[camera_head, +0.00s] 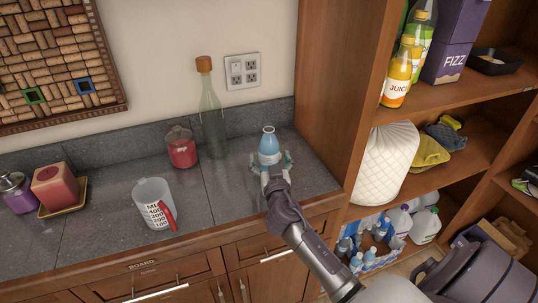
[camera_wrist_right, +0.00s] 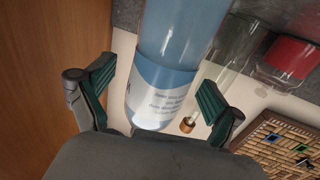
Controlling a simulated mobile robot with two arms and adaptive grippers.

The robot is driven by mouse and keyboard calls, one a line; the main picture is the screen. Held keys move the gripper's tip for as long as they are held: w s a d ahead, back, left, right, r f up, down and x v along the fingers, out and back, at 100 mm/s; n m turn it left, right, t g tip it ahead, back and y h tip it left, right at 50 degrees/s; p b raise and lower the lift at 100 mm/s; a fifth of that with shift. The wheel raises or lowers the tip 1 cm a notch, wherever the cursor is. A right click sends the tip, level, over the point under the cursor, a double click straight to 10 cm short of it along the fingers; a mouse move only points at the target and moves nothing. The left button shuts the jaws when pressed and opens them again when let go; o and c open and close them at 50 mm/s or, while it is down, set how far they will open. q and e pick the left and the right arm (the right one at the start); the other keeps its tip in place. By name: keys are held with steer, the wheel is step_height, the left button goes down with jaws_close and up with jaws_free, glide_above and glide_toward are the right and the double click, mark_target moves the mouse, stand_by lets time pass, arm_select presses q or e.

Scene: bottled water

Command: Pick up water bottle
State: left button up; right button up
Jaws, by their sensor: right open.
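The water bottle (camera_head: 268,147) is clear blue with a white and blue label and stands upright on the grey counter near its right end. My right gripper (camera_head: 271,168) is at the bottle, its open fingers on either side of it. In the right wrist view the bottle (camera_wrist_right: 168,75) lies between the two green-padded fingers of my right gripper (camera_wrist_right: 158,100), with a visible gap on the right side. Whether either finger touches it is unclear. My left gripper is not in view.
A tall corked glass bottle (camera_head: 211,115) and a red candle jar (camera_head: 181,150) stand left of the water bottle. A measuring cup (camera_head: 153,203) is nearer the front. A wooden shelf unit (camera_head: 335,95) rises close on the right. Bare counter (camera_head: 225,190) lies front left of the bottle.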

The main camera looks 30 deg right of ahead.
steer(key=shift+w+d, duration=0.2)
steer(key=shift+w, duration=0.25)
steer(key=shift+s, duration=0.1)
steer(key=shift+c, duration=1.2)
steer(key=c, duration=1.3)
steer(key=shift+r, duration=0.1)
steer(key=shift+c, duration=0.6)
steer(key=shift+r, duration=0.1)
